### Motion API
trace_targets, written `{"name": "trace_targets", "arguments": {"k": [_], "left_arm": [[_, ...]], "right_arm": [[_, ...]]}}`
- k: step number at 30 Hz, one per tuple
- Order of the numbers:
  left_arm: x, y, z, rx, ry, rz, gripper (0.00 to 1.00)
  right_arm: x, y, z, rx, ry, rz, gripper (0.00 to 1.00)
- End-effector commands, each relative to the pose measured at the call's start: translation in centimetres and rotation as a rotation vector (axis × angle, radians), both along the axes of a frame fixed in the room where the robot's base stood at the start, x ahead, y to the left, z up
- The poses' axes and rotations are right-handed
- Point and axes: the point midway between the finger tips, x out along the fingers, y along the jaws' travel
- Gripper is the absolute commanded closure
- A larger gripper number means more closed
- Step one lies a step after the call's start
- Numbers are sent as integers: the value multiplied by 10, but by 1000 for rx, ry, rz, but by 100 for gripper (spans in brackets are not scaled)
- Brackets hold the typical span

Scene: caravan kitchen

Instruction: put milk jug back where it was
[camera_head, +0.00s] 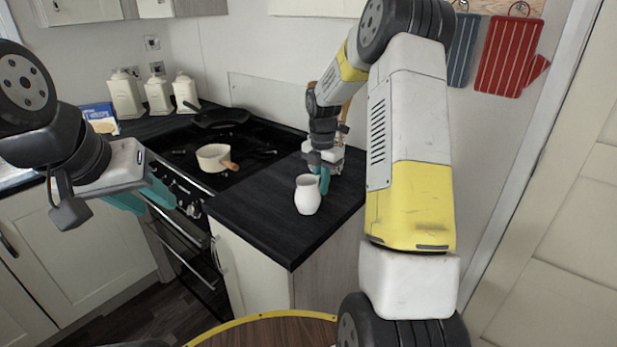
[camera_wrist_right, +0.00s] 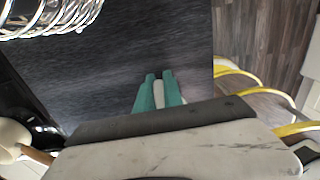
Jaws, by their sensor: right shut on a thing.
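The white milk jug (camera_head: 308,196) is upright at the near part of the dark countertop, right of the hob. My right gripper (camera_head: 319,172) is behind it, its teal fingers partly hidden by the jug. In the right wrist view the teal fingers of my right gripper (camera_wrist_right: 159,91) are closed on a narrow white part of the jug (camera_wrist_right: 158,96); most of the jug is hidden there. I cannot tell whether its base touches the counter. My left gripper (camera_head: 143,197) is empty, with teal fingers apart, in front of the oven.
A white saucepan (camera_head: 213,157) and a dark pan (camera_head: 219,117) stand on the hob. Several cream canisters (camera_head: 158,95) and a blue box (camera_head: 100,118) stand behind left. A wire object (camera_wrist_right: 45,15) shows in the wrist view. The countertop (camera_head: 262,207) left of the jug is clear.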

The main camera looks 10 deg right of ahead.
Motion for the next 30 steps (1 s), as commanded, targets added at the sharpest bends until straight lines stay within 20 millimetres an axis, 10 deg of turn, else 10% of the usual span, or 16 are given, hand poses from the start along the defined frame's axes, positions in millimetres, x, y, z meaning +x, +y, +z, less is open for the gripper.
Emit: {"name": "trace_targets", "arguments": {"k": [5, 9, 21, 30], "left_arm": [[0, 0, 0, 0, 0, 0, 64], [0, 0, 0, 0, 0, 0, 64], [0, 0, 0, 0, 0, 0, 64], [0, 0, 0, 0, 0, 0, 64]], "right_arm": [[0, 0, -2, 0, 0, 0, 100], [0, 0, -3, 0, 0, 0, 67], [0, 0, 3, 0, -2, -1, 67], [1, 0, 59, 1, -6, -1, 67]]}}
